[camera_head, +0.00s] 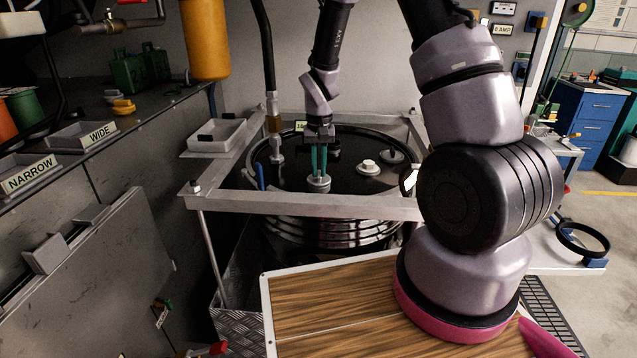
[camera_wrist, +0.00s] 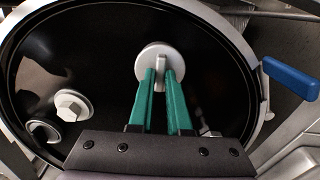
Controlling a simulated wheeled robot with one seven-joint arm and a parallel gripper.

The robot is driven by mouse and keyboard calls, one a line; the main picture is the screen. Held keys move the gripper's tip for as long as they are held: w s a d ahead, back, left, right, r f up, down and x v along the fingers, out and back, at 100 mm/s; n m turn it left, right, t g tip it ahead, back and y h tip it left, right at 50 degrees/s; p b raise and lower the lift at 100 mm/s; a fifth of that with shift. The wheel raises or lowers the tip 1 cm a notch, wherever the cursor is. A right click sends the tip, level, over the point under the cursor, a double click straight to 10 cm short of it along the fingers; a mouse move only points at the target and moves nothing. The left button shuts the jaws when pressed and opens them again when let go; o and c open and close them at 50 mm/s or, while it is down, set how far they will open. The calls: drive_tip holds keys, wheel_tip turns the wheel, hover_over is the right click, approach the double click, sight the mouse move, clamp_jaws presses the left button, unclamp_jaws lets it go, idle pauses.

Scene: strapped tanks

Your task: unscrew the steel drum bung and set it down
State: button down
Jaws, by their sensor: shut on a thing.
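The black drum lid (camera_head: 345,180) sits inside a metal frame. My gripper (camera_head: 319,172) points down over the lid's near part, its green fingers close together. In the wrist view the fingertips (camera_wrist: 161,76) are shut on the upright tab of a round grey bung (camera_wrist: 152,57). The same bung (camera_head: 318,185) shows under the fingers in the head view, at the lid's surface; I cannot tell whether its thread is still engaged. A second, pale bung with a hex head (camera_head: 368,167) stands to the right, also in the wrist view (camera_wrist: 72,104).
A hose fitting (camera_head: 275,145) rises from the lid's left side. A shallow grey tray (camera_head: 217,137) sits at the frame's left corner. Trays labelled WIDE (camera_head: 80,137) and NARROW (camera_head: 25,175) stand on the left shelf. A blue handle (camera_wrist: 290,78) lies at the lid's rim.

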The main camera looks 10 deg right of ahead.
sight(319, 173)
drive_tip(key=shift+n, duration=0.7)
drive_tip(key=shift+r, duration=2.3)
drive_tip(key=w+r+m, duration=0.1)
drive_tip(key=w+m, duration=0.2)
drive_tip(key=w, duration=0.9)
drive_tip(key=shift+s+d+f, duration=0.1)
drive_tip(key=shift+f, duration=1.45)
drive_tip(key=shift+s+f, duration=0.1)
drive_tip(key=shift+f, duration=1.4)
